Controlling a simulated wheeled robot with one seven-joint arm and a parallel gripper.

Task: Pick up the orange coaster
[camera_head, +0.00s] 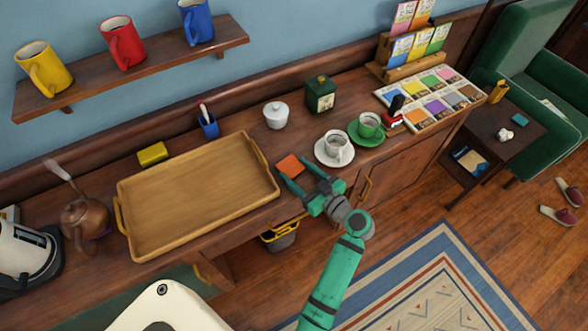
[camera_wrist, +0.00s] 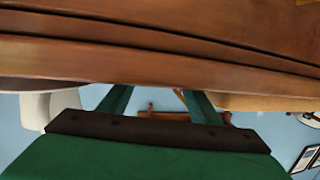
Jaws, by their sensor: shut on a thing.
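The orange coaster (camera_head: 290,165) is at the front of the wooden sideboard top, between the tray and the white saucer. My gripper (camera_head: 296,172) reaches in from the front right, its two green fingers on either side of the coaster and shut on it. I cannot tell whether the coaster is clear of the surface. In the wrist view my gripper (camera_wrist: 158,92) shows its fingers apart, with their tips close to a wooden edge. The coaster does not show there.
The wooden tray (camera_head: 190,197) lies left of the coaster. The white cup (camera_head: 337,145) on its saucer stands close right, with a green cup (camera_head: 368,126) beyond. A white lidded pot (camera_head: 276,115) and dark green box (camera_head: 320,94) stand behind.

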